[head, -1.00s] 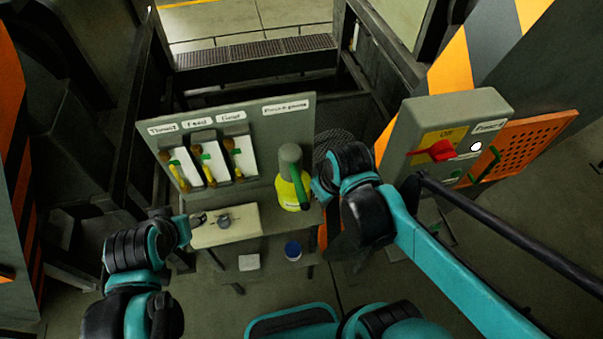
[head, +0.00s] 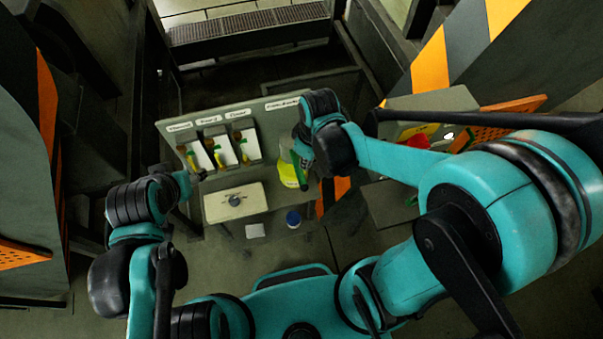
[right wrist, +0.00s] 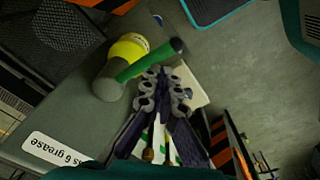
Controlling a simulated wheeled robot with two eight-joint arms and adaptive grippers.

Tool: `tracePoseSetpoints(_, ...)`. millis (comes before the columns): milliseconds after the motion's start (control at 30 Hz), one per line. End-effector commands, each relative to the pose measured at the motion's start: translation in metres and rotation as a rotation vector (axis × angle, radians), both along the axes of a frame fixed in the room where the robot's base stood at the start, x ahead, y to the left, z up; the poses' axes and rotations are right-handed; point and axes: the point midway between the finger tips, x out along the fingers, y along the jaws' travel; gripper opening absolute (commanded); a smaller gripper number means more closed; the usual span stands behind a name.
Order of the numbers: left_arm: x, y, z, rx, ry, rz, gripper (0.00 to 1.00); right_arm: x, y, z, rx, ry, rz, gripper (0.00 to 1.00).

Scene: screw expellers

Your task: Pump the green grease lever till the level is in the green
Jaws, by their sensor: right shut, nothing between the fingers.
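The grease pump is a yellow vessel (head: 287,172) at the right end of a grey panel (head: 272,116). Its green lever (head: 301,173) slants down along the vessel's right side. In the right wrist view the yellow vessel (right wrist: 127,48) and green lever (right wrist: 150,60) lie just beyond the fingertips. My right gripper (head: 304,152) is shut and empty, close to the lever; I cannot tell whether it touches. It also shows in the right wrist view (right wrist: 165,82). My left gripper (head: 196,175) is by the left gauges, its jaws too small to read. The grease level is not readable.
Three white gauges with green and yellow marks (head: 221,151) stand left of the pump. A cream box with a grey knob (head: 249,202) sits below them. A blue-topped can (head: 293,219) is lower. A control box with a red switch (head: 412,131) stands right, partly behind my arm.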

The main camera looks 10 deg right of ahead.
Motion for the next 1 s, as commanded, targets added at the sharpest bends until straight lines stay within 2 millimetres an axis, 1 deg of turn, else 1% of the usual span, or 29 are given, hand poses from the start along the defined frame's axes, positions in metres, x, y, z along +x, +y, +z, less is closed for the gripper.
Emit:
tracePoseSetpoints(167,0.0,0.0,-0.001,0.0,0.0,0.0,0.54,0.0,0.0,-0.001,0.001,-0.001,-0.001,0.0)
tracePoseSetpoints(267,0.0,0.0,-0.004,0.0,0.0,0.0,0.54,0.0,0.0,-0.005,0.0,-0.001,-0.001,0.0)
tracePoseSetpoints(467,0.0,0.0,-0.02,0.0,0.0,0.0,0.54,0.002,0.001,-0.024,0.0,-0.001,-0.001,0.0)
tracePoseSetpoints(700,0.0,0.0,-0.045,0.0,0.0,0.0,0.54,0.004,0.003,-0.055,0.0,-0.001,-0.001,0.0)
tracePoseSetpoints(800,0.0,0.0,-0.052,0.0,0.0,0.0,0.54,0.005,0.004,-0.065,0.0,-0.001,-0.002,0.0)
tracePoseSetpoints(900,0.0,0.0,-0.056,0.0,0.0,0.0,0.54,0.005,0.005,-0.07,0.0,-0.001,-0.002,0.0)
tracePoseSetpoints(1000,0.0,0.0,-0.056,0.0,0.0,0.0,0.54,0.005,0.005,-0.07,0.0,-0.001,-0.002,0.0)
